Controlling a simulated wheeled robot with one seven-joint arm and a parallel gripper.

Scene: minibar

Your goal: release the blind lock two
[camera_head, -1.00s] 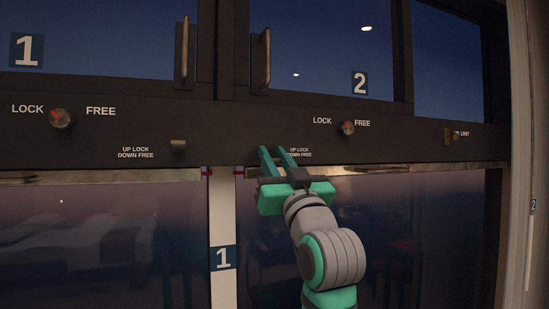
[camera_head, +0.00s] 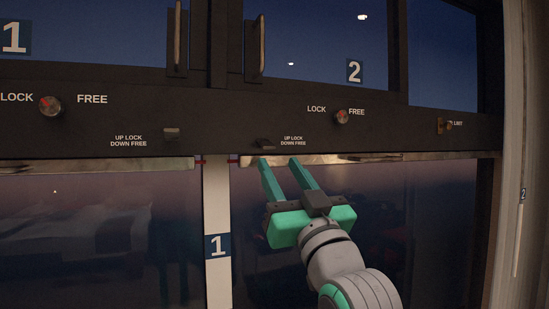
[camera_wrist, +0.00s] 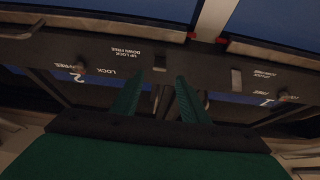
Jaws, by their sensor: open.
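Blind lock two is a small dark tab (camera_head: 265,144) on the dark panel, just left of its "UP LOCK DOWN FREE" label (camera_head: 293,140). It sits level with the label's lower line, lower than the matching tab of lock one (camera_head: 171,133). In the wrist view, which shows the panel upside down, the lock two tab (camera_wrist: 159,63) stands beyond and between my fingertips. My gripper (camera_head: 281,164) is open and empty, its fingers pointing up at the panel's lower edge, below the tab. I see a gap between fingers and tab in the wrist view.
A round LOCK/FREE knob (camera_head: 342,117) is up and right of the tab. A vertical handle (camera_head: 262,45) stands above it. A metal strip (camera_head: 340,158) runs under the panel, with a white post (camera_head: 217,210) to the left. A brass fitting (camera_head: 446,126) is farther right.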

